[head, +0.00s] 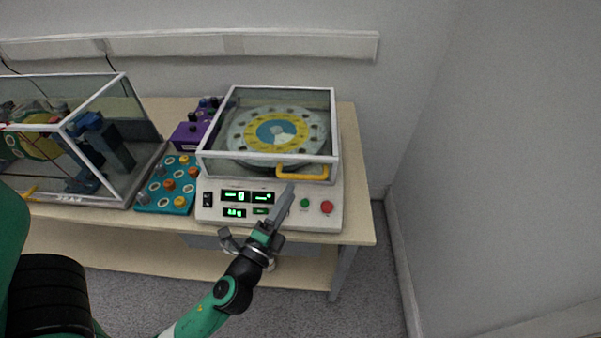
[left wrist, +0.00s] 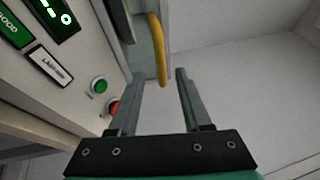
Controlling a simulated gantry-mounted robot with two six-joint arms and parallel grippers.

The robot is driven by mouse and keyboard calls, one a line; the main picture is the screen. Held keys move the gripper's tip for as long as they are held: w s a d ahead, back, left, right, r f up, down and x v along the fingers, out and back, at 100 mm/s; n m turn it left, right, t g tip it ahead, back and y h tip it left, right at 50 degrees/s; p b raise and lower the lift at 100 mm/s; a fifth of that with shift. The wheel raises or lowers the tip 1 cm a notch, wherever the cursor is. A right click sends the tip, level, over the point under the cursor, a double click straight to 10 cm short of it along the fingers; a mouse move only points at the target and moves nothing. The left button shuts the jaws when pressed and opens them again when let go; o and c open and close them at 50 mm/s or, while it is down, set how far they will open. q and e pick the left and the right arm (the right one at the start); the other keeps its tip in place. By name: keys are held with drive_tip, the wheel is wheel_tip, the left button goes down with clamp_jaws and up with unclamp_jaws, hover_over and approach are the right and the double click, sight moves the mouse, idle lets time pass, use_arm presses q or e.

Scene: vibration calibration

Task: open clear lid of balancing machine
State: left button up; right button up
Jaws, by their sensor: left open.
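The balancing machine (head: 322,222) stands on the table with its clear lid (head: 216,128) shut over a round disc with a yellow and blue centre. A yellow handle (head: 303,171) sits on the lid's lower front edge. My left gripper (head: 284,197) is open and empty in front of the machine's panel, just short of the handle. In the left wrist view, the handle (left wrist: 158,48) shows beyond and between the two open fingers (left wrist: 160,76); they look apart from it. My right gripper is not in view.
The panel has lit green displays (head: 235,196), a green button (head: 304,203) and a red button (head: 327,207). A teal tray (head: 152,203) of knobs, a purple box (head: 187,134) and another clear-cased machine (head: 148,128) stand to the left. Table is bare right of the machine.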

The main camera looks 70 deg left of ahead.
sight(300, 175)
use_arm(q)
drive_tip(key=p+x, duration=0.1)
drive_tip(key=x, duration=0.6)
drive_tip(key=shift+d, duration=0.15)
drive_tip(key=shift+c, duration=0.2)
clamp_jaws()
idle(0.8)
